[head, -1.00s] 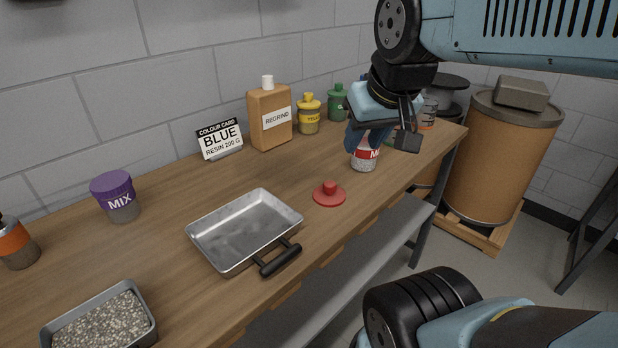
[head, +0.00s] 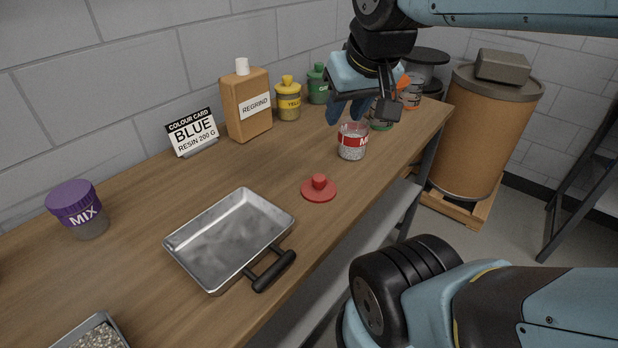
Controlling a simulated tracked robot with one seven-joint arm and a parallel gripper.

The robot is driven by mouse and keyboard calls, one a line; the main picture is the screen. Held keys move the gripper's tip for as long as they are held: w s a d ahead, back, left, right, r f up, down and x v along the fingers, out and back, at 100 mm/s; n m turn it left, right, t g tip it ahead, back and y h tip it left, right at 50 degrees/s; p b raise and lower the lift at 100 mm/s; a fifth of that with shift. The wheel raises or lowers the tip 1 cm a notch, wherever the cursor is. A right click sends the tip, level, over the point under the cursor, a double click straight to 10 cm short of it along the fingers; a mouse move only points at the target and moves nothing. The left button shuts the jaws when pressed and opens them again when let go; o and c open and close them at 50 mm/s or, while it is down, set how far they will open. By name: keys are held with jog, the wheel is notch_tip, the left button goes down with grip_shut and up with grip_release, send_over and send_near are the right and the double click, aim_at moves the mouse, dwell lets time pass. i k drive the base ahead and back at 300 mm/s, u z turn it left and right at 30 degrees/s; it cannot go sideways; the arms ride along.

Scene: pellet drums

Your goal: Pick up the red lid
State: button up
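The red lid (head: 319,189) lies flat on the wooden bench with its round knob up, right of the metal tray. Behind it stands an uncovered clear jar (head: 352,142) with a red label and pale pellets inside. My gripper (head: 347,114) points down above and slightly behind this jar in the picture. Its blue fingers look apart, with nothing seen between them. It is clear of the lid.
A metal tray (head: 172,246) with a black handle sits left of the lid. A purple-lidded MIX jar (head: 78,208), colour card (head: 192,132), REGRIND bottle (head: 247,105) and yellow jar (head: 288,100) line the bench's back. The bench's front edge is close to the lid.

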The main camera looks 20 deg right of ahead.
aim_at(318, 188)
jog(key=z, duration=0.55)
jog(key=k, duration=1.3)
jog(key=z, duration=0.8)
jog(key=i, duration=1.3)
jog(key=u, duration=0.7)
